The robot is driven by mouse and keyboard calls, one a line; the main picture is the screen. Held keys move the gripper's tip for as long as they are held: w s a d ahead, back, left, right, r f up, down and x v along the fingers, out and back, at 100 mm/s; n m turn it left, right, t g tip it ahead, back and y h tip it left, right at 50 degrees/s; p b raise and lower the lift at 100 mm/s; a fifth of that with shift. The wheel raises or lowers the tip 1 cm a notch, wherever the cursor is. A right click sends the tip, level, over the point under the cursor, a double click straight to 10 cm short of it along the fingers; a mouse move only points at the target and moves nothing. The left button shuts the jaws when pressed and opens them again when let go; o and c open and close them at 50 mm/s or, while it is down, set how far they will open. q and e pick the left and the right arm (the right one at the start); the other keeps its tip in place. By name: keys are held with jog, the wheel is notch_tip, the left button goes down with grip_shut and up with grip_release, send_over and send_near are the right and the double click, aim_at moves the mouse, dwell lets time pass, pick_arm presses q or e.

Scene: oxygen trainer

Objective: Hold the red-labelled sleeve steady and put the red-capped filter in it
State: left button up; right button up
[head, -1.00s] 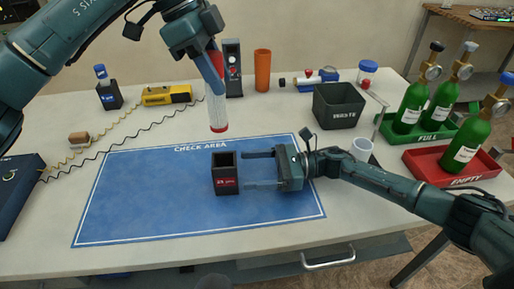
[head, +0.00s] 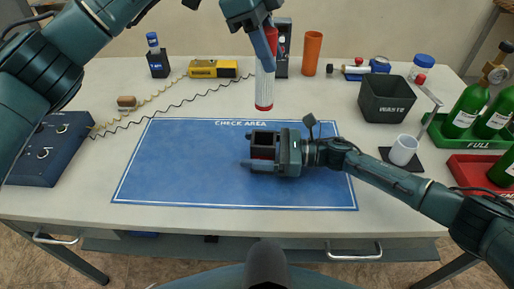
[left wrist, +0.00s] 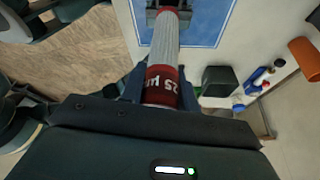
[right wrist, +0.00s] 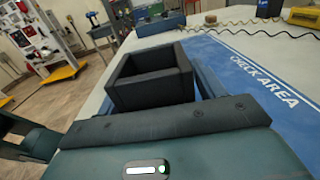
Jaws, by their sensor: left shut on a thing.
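The filter (head: 264,90) is a white cylinder with red ends. My left gripper (head: 268,52) is shut on its upper end and holds it upright in the air. In the left wrist view the filter (left wrist: 170,45) points away from the camera, its red band between the fingers. The sleeve (head: 263,140) is a dark, square, open-topped box standing in the check area; its red label is mostly hidden by my right gripper (head: 258,151). The right fingers are on either side of the sleeve and look open around it. In the right wrist view the sleeve (right wrist: 150,85) looks empty.
The blue check area (head: 190,170) is otherwise clear. A black waste bin (head: 388,98), a white cup (head: 403,150) and green cylinders (head: 465,110) stand to the right. An orange tube (head: 312,52) and yellow device (head: 213,69) are at the back. A blue box (head: 45,150) is at left.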

jog(key=c, duration=0.9)
pick_arm(q)
notch_tip(320, 180, down, 17)
jog(key=shift+m, duration=0.3)
jog(key=shift+f, duration=0.1)
jog(key=o, duration=1)
jog(key=v, duration=1.2)
jog(key=shift+w, duration=0.1)
